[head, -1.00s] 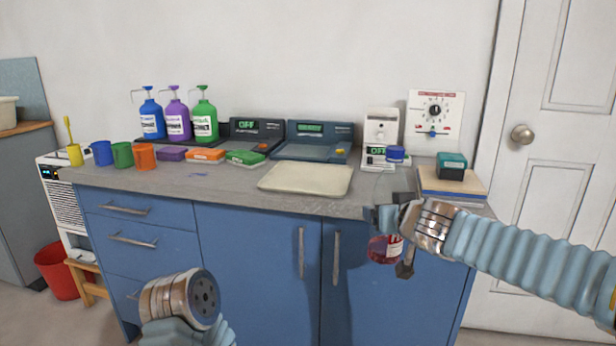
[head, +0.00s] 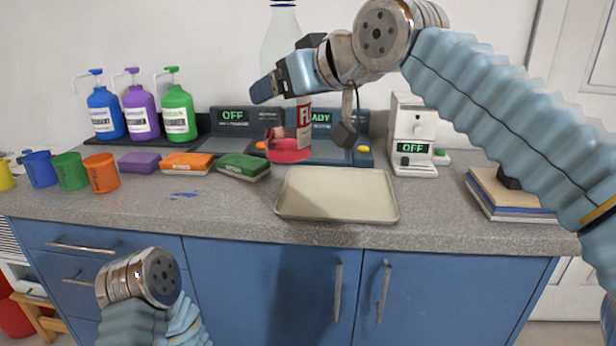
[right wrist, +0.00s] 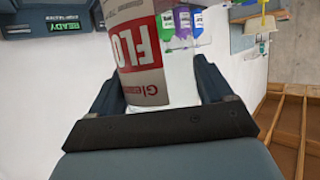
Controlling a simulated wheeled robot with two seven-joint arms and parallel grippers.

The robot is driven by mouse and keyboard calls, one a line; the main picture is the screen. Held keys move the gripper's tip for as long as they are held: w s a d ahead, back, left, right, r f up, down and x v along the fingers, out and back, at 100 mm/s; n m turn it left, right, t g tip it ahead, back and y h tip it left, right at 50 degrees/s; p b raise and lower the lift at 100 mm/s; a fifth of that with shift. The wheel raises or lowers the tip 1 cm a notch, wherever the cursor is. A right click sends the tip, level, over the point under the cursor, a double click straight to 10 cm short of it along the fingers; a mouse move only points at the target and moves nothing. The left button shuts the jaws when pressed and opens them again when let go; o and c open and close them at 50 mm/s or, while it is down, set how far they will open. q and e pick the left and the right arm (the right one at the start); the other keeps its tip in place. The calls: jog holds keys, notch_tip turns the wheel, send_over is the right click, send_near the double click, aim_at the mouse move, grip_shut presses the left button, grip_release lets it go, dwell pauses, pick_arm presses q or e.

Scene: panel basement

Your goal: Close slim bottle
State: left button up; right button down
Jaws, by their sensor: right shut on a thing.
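The slim bottle (head: 282,40) is clear, with pink-red liquid at its base and a red and white label. It is upright in the air above the worktop. My right gripper (head: 300,92) is shut on its body; the right wrist view shows the label (right wrist: 143,55) between both fingers (right wrist: 158,85). The bottle's top reaches the upper edge of the head view, so I cannot tell whether a cap is on. No loose cap shows. Only a joint of my left arm shows at lower left; the left gripper is out of view.
A cream tray (head: 337,195) lies on the grey worktop (head: 230,215). Pump bottles (head: 180,112), coloured mugs (head: 101,172) and sponges (head: 243,166) stand left. A white device (head: 409,140) and stacked books (head: 515,200) are right. Worktop in front of the sponges is mostly clear.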

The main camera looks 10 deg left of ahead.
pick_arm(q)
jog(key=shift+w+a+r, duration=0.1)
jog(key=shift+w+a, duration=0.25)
pick_arm(e)
jog(key=shift+w+a+r, duration=0.15)
jog(key=shift+w+a, duration=0.15)
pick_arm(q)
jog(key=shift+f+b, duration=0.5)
pick_arm(e)
jog(key=w+d+f, duration=0.8)
jog(key=w+f, duration=0.1)
jog(key=w, duration=0.1)
jog(key=shift+d, duration=0.15)
jog(key=shift+w, duration=0.1)
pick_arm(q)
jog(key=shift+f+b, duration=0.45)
pick_arm(e)
jog(key=shift+w+d+f, duration=0.15)
jog(key=shift+w+f, duration=0.05)
jog(key=shift+f, duration=0.85)
jog(key=shift+w+d+f, duration=0.15)
jog(key=shift+f, duration=0.85)
